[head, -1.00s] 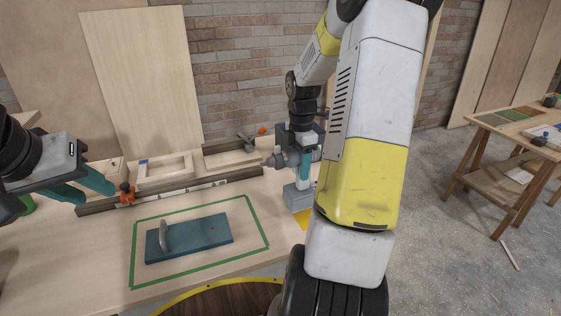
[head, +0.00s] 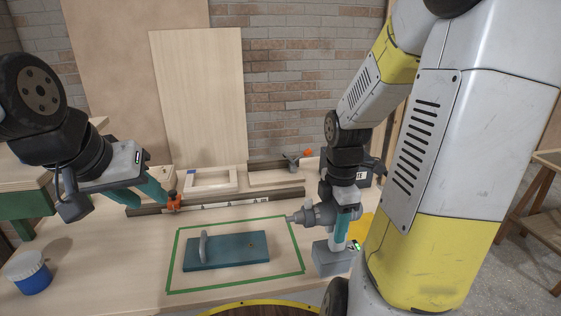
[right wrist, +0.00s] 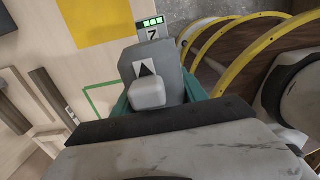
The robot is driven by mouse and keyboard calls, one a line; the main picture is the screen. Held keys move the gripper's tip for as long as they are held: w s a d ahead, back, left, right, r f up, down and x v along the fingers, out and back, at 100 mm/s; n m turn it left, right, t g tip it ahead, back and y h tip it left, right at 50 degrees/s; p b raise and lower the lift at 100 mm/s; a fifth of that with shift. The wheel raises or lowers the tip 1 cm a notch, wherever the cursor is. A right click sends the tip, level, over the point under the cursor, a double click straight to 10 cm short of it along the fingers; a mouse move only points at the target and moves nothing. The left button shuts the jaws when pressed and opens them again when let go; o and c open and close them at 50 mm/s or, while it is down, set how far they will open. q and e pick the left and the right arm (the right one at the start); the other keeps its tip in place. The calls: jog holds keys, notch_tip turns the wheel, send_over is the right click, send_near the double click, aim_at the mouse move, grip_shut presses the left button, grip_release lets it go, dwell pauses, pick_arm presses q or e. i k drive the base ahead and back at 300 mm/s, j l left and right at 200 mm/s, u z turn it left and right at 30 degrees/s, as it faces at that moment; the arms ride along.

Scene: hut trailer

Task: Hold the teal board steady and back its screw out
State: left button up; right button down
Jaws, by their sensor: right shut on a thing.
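The teal board (head: 228,252) lies flat on the bench inside a green tape outline. A grey upright handle (head: 203,246) stands near its left end. A small screw head (head: 251,245) shows toward its right end. My right gripper (head: 342,226) is shut on a grey power drill (head: 318,214), right of the board; its chuck points left, apart from the screw. My left gripper (head: 153,191) is open and empty, above the bench, left of and behind the board.
A blue tub with a white lid (head: 28,272) stands at the left. Bare bench lies left of the tape outline.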

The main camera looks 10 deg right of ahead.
aim_at(226, 244)
jog(key=k, duration=1)
